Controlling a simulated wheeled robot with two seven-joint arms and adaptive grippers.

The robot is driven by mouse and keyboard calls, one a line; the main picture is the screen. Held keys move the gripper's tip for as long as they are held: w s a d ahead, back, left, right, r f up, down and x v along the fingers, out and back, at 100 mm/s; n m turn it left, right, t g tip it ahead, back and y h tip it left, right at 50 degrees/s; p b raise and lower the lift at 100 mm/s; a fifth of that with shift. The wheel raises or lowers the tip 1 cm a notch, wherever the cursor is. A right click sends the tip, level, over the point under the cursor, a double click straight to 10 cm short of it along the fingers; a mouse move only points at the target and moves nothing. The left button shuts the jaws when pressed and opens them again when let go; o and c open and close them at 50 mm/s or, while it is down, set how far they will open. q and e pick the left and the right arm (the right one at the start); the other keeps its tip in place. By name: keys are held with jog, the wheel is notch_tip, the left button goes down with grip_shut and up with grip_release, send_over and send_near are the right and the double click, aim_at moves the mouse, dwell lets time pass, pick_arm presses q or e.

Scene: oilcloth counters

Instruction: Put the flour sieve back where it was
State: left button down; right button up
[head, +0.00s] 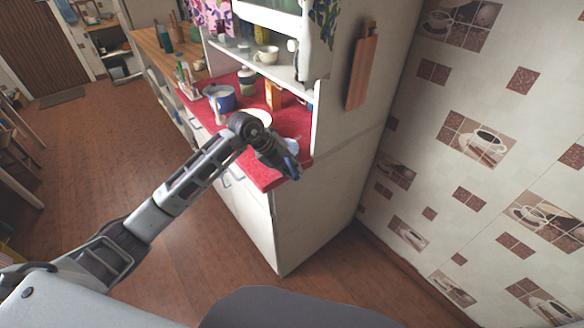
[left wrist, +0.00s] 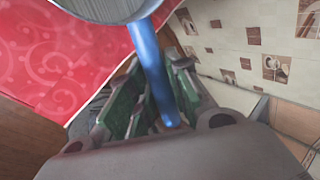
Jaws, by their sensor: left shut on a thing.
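The flour sieve (left wrist: 108,9) is at the top of the left wrist view, its metal bowl partly cut off by the frame edge. Its blue handle (left wrist: 152,66) runs down between the fingers of my left gripper (left wrist: 157,88), which is shut on it. In the head view my left gripper (head: 284,166) is at the front right corner of the red countertop (head: 268,178). There the sieve is mostly hidden by the gripper, with a bit of blue showing. The right gripper is not in view.
A blue pot (head: 221,100), a pale plate (head: 257,116) and a jar (head: 246,82) stand on the red counter. Above is a shelf with a cup (head: 266,55). A wooden board (head: 361,66) hangs on the cabinet side. The floor to the left is open.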

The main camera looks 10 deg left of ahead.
pick_arm(q)
jog(key=shift+f, duration=0.1)
jog(key=c, duration=1.3)
grip_release()
jog(key=shift+c, duration=0.2)
jog(key=b+v, duration=0.1)
jog(key=v, duration=1.1)
jog(key=shift+w, duration=0.1)
